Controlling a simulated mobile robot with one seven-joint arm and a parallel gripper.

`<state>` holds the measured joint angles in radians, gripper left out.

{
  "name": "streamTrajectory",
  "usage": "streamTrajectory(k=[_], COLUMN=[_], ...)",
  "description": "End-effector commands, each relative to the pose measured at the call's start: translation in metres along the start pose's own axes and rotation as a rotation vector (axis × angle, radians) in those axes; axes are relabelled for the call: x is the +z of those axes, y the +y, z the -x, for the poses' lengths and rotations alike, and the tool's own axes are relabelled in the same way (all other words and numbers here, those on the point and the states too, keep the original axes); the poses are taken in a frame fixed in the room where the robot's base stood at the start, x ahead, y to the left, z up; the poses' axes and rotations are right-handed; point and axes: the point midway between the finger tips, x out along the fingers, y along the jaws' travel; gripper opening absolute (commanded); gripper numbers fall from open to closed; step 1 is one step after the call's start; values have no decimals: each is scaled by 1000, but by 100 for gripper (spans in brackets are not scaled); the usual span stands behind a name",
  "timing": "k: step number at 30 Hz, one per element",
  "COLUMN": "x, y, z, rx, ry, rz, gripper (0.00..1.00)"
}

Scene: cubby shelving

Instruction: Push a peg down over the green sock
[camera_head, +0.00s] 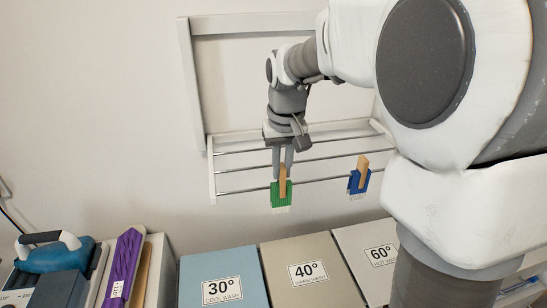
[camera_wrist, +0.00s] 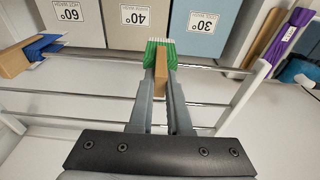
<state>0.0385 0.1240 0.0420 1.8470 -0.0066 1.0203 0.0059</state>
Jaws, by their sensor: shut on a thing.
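The green sock (camera_head: 275,197) hangs over the front rail of the wall drying rack (camera_head: 212,178). A wooden peg (camera_head: 283,180) stands upright at the sock, its lower end against the green cloth. My gripper (camera_head: 283,165) points down from above and is shut on the peg. In the wrist view the peg (camera_wrist: 161,68) is between the two fingers, with the green sock (camera_wrist: 152,50) just beyond it. I cannot tell how far the peg sits over the rail. A blue sock (camera_head: 353,185) with its own wooden peg (camera_head: 362,166) hangs further right on the rail.
Below the rack stand bins labelled 30° (camera_head: 225,262), 40° (camera_head: 300,255) and 60° (camera_head: 365,240). The rail between the socks is bare.

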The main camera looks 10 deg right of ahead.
Motion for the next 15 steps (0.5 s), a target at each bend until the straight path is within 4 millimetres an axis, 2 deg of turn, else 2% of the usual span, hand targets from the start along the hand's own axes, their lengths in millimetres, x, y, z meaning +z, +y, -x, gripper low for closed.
streamTrajectory(k=[4, 14, 15], x=[1, 1, 1], y=[0, 0, 0], z=[-6, -6, -6], rx=[0, 0, 0], ry=[0, 0, 0], rz=[0, 0, 0], gripper=[0, 0, 21])
